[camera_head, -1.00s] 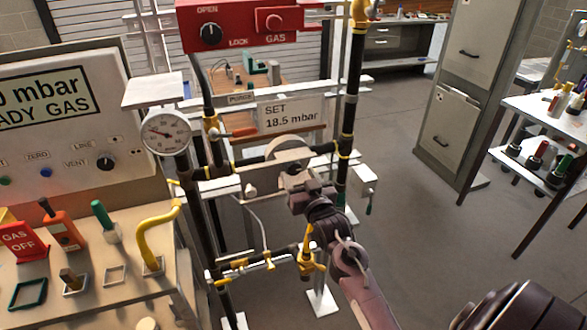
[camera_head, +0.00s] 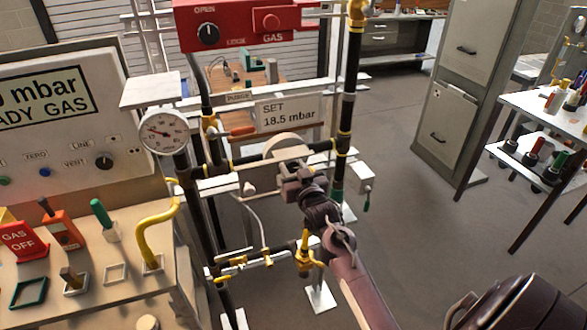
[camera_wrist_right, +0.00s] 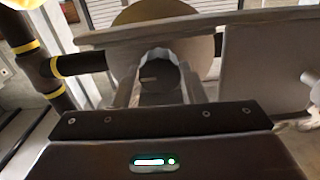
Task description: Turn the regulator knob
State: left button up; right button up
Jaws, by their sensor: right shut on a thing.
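The regulator knob (camera_wrist_right: 160,80) is a dark, ridged round knob between the two fingers of my right gripper (camera_wrist_right: 160,92) in the right wrist view. The fingers are shut on its sides. In the head view my right gripper (camera_head: 291,168) is at the regulator (camera_head: 288,146), a pale round body on the pipework, and hides the knob. A white sign (camera_head: 289,114) reading "SET 18.5 mbar" hangs above it. A round gauge (camera_head: 163,131) stands to the left. My left gripper is in neither view.
Black pipes with yellow bands (camera_head: 346,110) stand close beside the gripper. A yellow valve (camera_head: 305,255) is below. The console (camera_head: 110,270) with a yellow hose is at left. A red gas box (camera_head: 240,25) is above. Open floor (camera_head: 420,230) lies to the right.

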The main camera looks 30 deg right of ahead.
jog(key=shift+m, duration=0.4)
jog(key=shift+m+p, duration=0.55)
jog(key=shift+m, duration=0.65)
jog(key=shift+m+p, duration=0.35)
jog(key=shift+m, duration=1.05)
jog(key=o, duration=1)
jog(key=shift+s+f, duration=0.1)
